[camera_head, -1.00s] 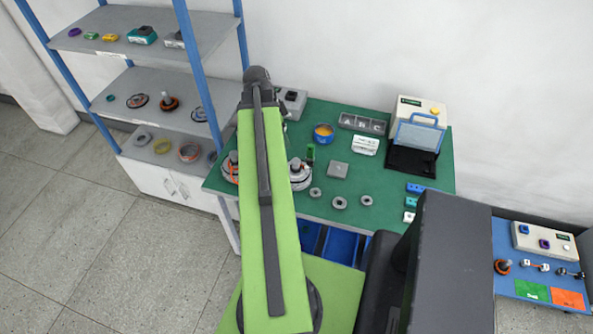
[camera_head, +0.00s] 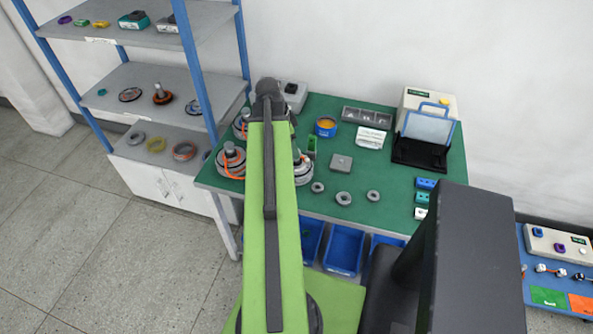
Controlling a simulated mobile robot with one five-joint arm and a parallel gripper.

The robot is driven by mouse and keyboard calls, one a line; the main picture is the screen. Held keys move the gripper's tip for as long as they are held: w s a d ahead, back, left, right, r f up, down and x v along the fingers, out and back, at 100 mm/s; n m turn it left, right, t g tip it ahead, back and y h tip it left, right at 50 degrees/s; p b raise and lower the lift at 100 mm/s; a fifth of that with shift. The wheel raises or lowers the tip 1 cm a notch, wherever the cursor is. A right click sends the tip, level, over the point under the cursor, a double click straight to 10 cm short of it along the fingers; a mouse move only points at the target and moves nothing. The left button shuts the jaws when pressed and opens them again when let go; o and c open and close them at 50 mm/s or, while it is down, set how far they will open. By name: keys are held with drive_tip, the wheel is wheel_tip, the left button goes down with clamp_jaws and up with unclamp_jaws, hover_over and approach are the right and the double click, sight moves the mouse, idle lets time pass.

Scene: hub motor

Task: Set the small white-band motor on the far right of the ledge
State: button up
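Several hub motors stand on the green table. One with an orange cable (camera_head: 231,160) is left of my green arm. A grey motor with a pale band (camera_head: 302,172) shows partly at the arm's right side. Another (camera_head: 241,126) is behind, partly hidden by the arm. Which one is the small white-band motor I cannot tell for sure. I cannot pick out the ledge with certainty. My arm reaches forward over the table; its dark far joint is near the back edge, and the gripper itself is hidden.
The green table (camera_head: 385,212) also holds several grey rings, a blue-orange roll (camera_head: 326,126), a grey tray (camera_head: 366,117) and a case with a blue-framed lid (camera_head: 425,135). A shelf rack (camera_head: 150,75) stands left. Blue bins (camera_head: 343,250) sit below. A blue side table (camera_head: 540,285) is at right.

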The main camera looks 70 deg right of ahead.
sight(296, 163)
drive_tip(key=b+x, duration=0.4)
drive_tip(key=x, duration=0.1)
drive_tip(key=shift+s+d+f+b, duration=0.1)
drive_tip(key=shift+d+f+b, duration=0.05)
drive_tip(key=shift+b, duration=0.25)
clamp_jaws()
drive_tip(key=shift+r, duration=0.2)
